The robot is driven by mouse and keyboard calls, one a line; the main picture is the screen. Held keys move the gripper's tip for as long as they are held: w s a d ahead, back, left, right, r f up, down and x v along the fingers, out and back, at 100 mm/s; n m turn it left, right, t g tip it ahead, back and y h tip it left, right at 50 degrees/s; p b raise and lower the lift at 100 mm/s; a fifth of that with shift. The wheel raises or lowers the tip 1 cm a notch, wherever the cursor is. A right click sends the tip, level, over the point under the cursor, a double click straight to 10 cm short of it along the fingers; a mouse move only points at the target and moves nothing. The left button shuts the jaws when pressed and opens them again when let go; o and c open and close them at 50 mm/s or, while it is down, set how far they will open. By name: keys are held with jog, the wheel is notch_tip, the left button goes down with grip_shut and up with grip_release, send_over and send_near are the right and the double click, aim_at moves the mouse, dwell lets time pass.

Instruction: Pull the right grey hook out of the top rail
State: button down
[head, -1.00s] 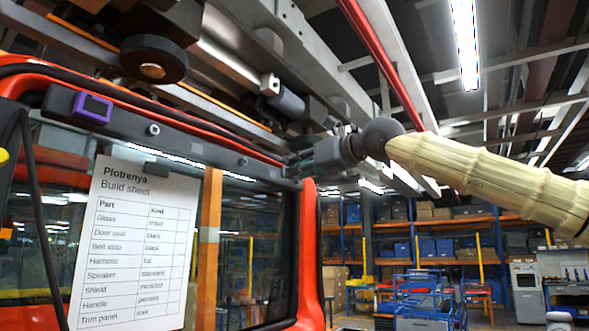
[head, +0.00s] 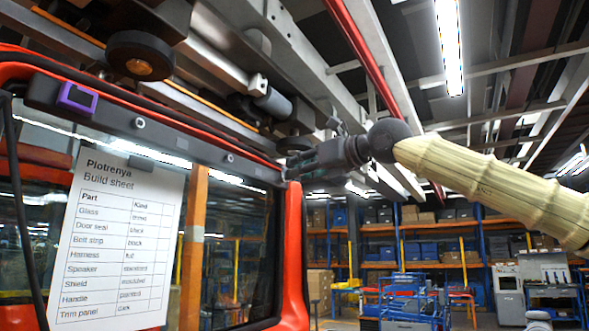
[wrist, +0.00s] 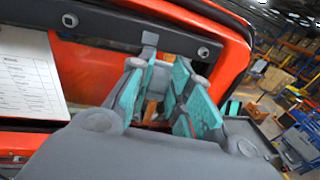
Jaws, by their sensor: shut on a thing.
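The dark grey top rail (head: 185,139) runs along the top of the red door frame, with round sockets in its face. It crosses the top of the wrist view (wrist: 110,30). My gripper (head: 292,169) is at the rail's right end; in the wrist view its teal-padded fingers (wrist: 155,90) are shut around a grey hook (wrist: 150,40). The hook's upper end shows against the rail, left of a round socket (wrist: 203,52). Its lower part is between the fingers, partly hidden. I cannot tell whether its tip is still seated in the rail.
A purple hook (head: 77,97) sits at the rail's left. A white build sheet (head: 120,240) hangs below the rail. An overhead carrier with a black wheel (head: 139,55) is close above. Shelving (head: 400,245) and a blue cart stand farther back at right.

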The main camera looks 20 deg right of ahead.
jog(key=s+d+f+b, duration=0.6)
jog(key=s+f+b, duration=0.2)
jog(key=f, duration=0.2)
jog(key=shift+s+d+f, duration=0.15)
jog(key=shift+d+f, duration=0.1)
dwell(0.9)
